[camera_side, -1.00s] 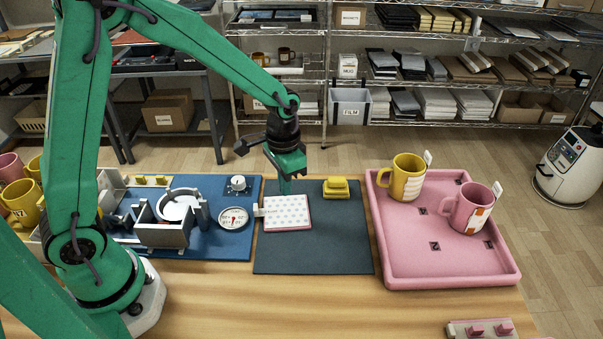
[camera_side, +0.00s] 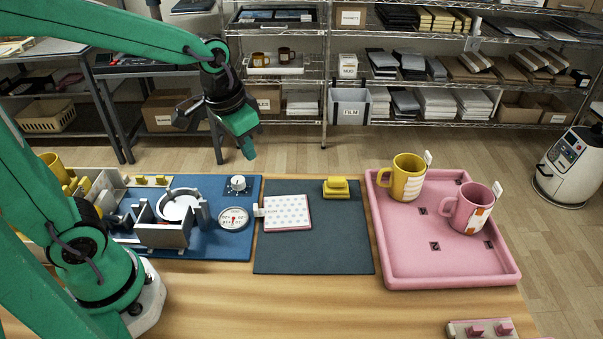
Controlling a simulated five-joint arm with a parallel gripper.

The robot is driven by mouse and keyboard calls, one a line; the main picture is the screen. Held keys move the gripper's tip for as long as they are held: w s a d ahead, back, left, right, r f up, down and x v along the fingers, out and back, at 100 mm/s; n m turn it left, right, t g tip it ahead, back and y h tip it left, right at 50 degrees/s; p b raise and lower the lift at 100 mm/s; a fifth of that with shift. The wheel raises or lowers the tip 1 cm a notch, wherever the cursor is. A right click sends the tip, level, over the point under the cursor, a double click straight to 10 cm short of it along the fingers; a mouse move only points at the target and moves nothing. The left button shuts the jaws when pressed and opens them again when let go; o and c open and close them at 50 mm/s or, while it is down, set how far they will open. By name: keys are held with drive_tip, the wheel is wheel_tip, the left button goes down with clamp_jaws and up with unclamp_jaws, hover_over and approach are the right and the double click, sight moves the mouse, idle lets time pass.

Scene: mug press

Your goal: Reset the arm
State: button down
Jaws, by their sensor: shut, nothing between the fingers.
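My gripper (camera_side: 248,148) is shut and empty. It hangs in the air above the back edge of the blue press base (camera_side: 230,247), clear of everything on the table. My green arm reaches in from the left. The mug press (camera_side: 175,220) on the blue base has a white round seat, grey walls, a dial gauge (camera_side: 233,219) and a white knob (camera_side: 238,185). Nothing stands on the seat.
A dark mat (camera_side: 315,255) holds a patterned sheet (camera_side: 287,212) and a yellow block (camera_side: 336,188). A pink tray (camera_side: 450,279) holds a yellow mug (camera_side: 401,178) and a pink mug (camera_side: 468,208), both upright. More yellow items stand at far left, partly hidden by my arm.

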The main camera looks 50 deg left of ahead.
drive_tip(key=s+a+r+n+t, duration=0.1)
drive_tip(key=s+r, duration=0.4)
drive_tip(key=s, duration=0.5)
drive_tip(key=shift+a+r+n+t, duration=0.3)
drive_tip(key=shift+a+t, duration=0.2)
drive_tip(key=shift+t, duration=0.4)
idle(0.6)
